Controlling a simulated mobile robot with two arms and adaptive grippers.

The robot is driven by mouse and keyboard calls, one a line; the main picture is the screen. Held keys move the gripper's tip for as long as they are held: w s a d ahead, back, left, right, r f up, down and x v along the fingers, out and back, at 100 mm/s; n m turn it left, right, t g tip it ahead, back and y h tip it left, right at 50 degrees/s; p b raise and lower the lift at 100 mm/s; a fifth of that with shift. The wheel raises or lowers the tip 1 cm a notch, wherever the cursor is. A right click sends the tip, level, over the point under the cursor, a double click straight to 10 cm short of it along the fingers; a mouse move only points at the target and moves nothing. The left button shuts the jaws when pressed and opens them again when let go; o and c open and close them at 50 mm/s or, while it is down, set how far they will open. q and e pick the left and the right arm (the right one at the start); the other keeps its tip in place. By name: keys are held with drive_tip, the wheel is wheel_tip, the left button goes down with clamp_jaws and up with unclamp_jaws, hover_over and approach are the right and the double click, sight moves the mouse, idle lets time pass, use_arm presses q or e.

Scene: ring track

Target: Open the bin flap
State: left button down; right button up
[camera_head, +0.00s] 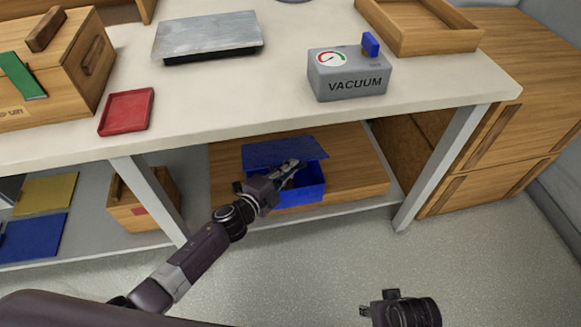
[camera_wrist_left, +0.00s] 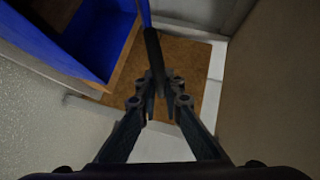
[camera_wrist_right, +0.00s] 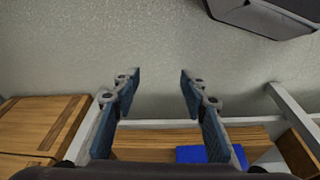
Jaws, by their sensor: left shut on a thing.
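The blue bin (camera_head: 308,192) sits on the wooden board of the lower shelf. Its blue flap (camera_head: 285,150) stands raised at the back, and the inside of the bin (camera_wrist_left: 98,30) shows in the left wrist view. My left gripper (camera_head: 292,166) is over the bin opening, in front of the flap. In the left wrist view its fingers (camera_wrist_left: 158,92) are closed on a dark bar (camera_wrist_left: 153,55) at the flap's edge. My right gripper (camera_wrist_right: 158,78) is open and empty over the floor, away from the bin.
The worktop (camera_head: 230,110) overhangs the shelf, with a grey vacuum box (camera_head: 345,82) and red tray (camera_head: 126,112) on it. Table legs (camera_head: 440,165) flank the bin's bay. A small wooden box (camera_head: 140,205) stands left on the shelf. The floor in front is clear.

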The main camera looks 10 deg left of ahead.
use_arm(q)
drive_tip(key=shift+w+a+r+p, duration=0.15)
drive_tip(key=shift+w+r+p, duration=0.3)
drive_tip(key=shift+r+p, duration=0.35)
drive_tip(key=shift+w+a+r+p, duration=0.15)
drive_tip(key=shift+w+r+p, duration=0.3)
drive_tip(key=shift+r+p, duration=0.35)
use_arm(e)
drive_tip(key=s+f, duration=0.5)
drive_tip(key=f, duration=0.7)
drive_tip(key=shift+d+g, duration=0.3)
drive_tip(key=shift+g, duration=0.1)
use_arm(q)
drive_tip(key=shift+f, duration=0.1)
drive_tip(key=c, duration=2.1)
unclamp_jaws()
drive_tip(key=shift+s, duration=0.1)
drive_tip(key=shift+s+a, duration=0.1)
drive_tip(key=v, duration=1.1)
drive_tip(key=shift+s+a, duration=0.15)
drive_tip(key=shift+s, duration=0.15)
use_arm(e)
drive_tip(key=shift+r, duration=0.1)
